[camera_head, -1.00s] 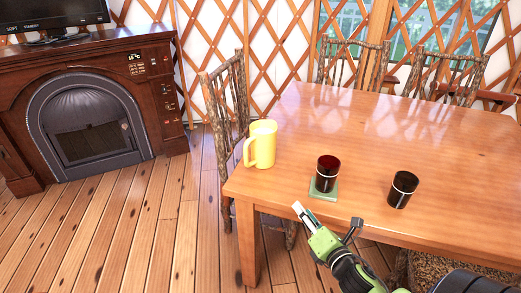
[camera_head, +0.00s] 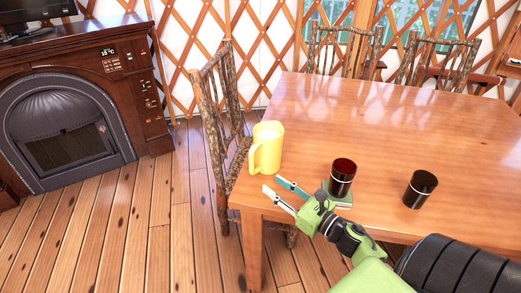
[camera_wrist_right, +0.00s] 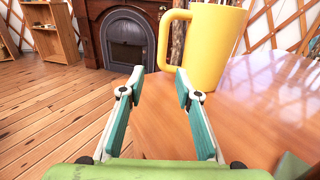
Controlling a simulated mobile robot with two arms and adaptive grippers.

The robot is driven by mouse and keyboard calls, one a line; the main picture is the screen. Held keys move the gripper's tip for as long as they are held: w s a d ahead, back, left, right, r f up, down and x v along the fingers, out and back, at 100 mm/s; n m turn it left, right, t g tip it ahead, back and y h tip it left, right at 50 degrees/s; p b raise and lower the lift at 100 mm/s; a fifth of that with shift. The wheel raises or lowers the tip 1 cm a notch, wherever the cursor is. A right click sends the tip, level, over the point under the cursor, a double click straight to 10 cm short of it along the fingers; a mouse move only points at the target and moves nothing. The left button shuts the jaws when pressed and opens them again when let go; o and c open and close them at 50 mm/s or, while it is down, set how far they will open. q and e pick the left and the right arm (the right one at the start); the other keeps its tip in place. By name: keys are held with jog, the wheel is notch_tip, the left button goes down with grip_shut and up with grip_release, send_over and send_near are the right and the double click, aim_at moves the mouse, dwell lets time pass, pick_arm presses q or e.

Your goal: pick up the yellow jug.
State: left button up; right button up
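The yellow jug (camera_head: 266,148) stands upright on the near left corner of the wooden table (camera_head: 400,150), its handle facing the near left. Its top looks white inside. It also shows in the right wrist view (camera_wrist_right: 216,45), just beyond the fingers and a little right of centre, handle to the left. My right gripper (camera_head: 273,187) is open and empty, short of the jug on its near side; its fingertips (camera_wrist_right: 159,85) are apart, with nothing between them. My left gripper is not in view.
A black cup (camera_head: 420,189) stands farther right. A rustic chair (camera_head: 222,120) is left of the table, and a fireplace (camera_head: 65,135) is beyond it.

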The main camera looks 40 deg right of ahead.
aim_at(252, 176)
jog(key=w, duration=0.5)
jog(key=shift+w+a+r+p, duration=0.1)
jog(key=shift+w+a+p, duration=0.1)
jog(key=shift+a+p, duration=0.2)
jog(key=shift+w, duration=0.25)
jog(key=shift+w+r, duration=0.1)
jog(key=shift+w, duration=0.35)
jog(key=w, duration=0.1)
jog(key=w+p, duration=0.1)
jog(key=w, duration=0.2)
jog(key=shift+a, duration=0.25)
jog(key=shift+w, duration=0.15)
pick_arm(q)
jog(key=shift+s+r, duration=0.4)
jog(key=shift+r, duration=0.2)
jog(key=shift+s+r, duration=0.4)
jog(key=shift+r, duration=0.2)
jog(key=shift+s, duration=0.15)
pick_arm(e)
grip_shut()
